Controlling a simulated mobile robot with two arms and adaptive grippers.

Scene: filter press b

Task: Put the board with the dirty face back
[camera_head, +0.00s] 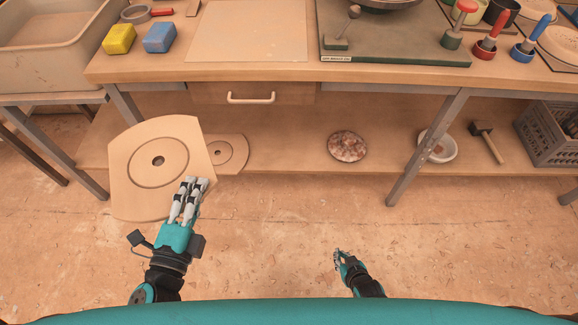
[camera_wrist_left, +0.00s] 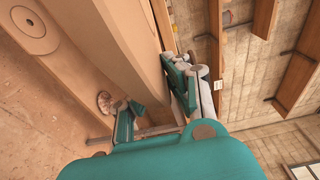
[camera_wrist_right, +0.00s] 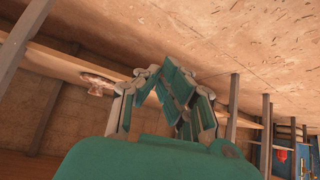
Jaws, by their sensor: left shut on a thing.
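My left gripper (camera_head: 189,190) is shut on the lower right edge of a large pale board (camera_head: 125,165). The board has rounded ends, a ring groove and a dark centre hole. It is held tilted in front of the lower shelf, and its visible face looks clean; its other face is hidden. A smaller-looking board (camera_head: 238,143) with a similar ring and hole lies on the lower shelf, partly hidden behind it. My right gripper (camera_head: 340,257) is low over the floor, away from the boards. In the right wrist view its fingertips (camera_wrist_right: 160,72) are close together, holding nothing visible.
The workbench (camera_head: 280,72) has a drawer and stands above the lower shelf (camera_head: 290,160). A speckled disc (camera_head: 347,146), a white bowl (camera_head: 436,149), a mallet (camera_head: 487,140) and a grey crate (camera_head: 548,133) are on the shelf. Table legs (camera_head: 425,150) divide the space.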

